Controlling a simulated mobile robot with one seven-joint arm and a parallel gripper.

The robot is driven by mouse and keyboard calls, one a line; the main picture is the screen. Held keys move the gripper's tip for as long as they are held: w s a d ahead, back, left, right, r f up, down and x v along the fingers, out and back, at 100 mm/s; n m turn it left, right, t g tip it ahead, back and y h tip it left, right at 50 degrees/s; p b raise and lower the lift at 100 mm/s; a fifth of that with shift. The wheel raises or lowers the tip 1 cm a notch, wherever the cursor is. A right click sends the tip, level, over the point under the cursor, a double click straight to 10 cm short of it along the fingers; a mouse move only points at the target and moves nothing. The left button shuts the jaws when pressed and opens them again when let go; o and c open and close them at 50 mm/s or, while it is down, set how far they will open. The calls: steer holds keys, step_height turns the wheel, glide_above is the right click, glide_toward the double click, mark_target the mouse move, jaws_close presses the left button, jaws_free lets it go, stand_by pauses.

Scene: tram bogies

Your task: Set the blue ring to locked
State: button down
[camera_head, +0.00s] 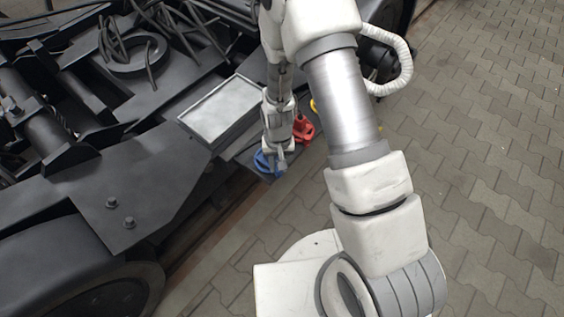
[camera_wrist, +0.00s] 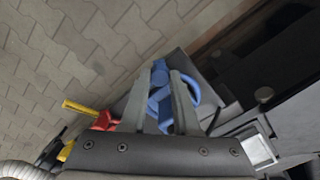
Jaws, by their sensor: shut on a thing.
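The blue ring (camera_head: 261,163) sits on a dark panel beside the bogie frame, below the end of my arm in the head view. In the wrist view the blue ring (camera_wrist: 203,92) shows around and between the two grey fingers. My gripper (camera_wrist: 166,82) has its fingers on either side of a blue bar of the ring and is shut on it. In the head view my gripper (camera_head: 279,158) is small and partly covers the ring. I cannot tell the ring's exact turn position or see any lock mark.
A red handle (camera_head: 303,129) is close behind the blue ring, with a yellow one (camera_head: 313,105) beyond it, partly hidden by my arm. A grey tray (camera_head: 222,110) lies left of my gripper. The dark bogie (camera_head: 130,190) fills the left; paved floor (camera_head: 480,130) is open on the right.

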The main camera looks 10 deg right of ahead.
mark_target(276, 169)
steer(key=shift+a+m, duration=0.25)
steer(key=shift+m, duration=0.25)
steer(key=shift+s+a, duration=0.1)
steer(key=c, duration=0.6)
jaws_free()
steer(key=shift+c, duration=0.2)
steer(key=shift+r, duration=0.1)
step_height(276, 169, up, 17)
steer(key=p, duration=0.5)
steer(key=shift+r, duration=0.15)
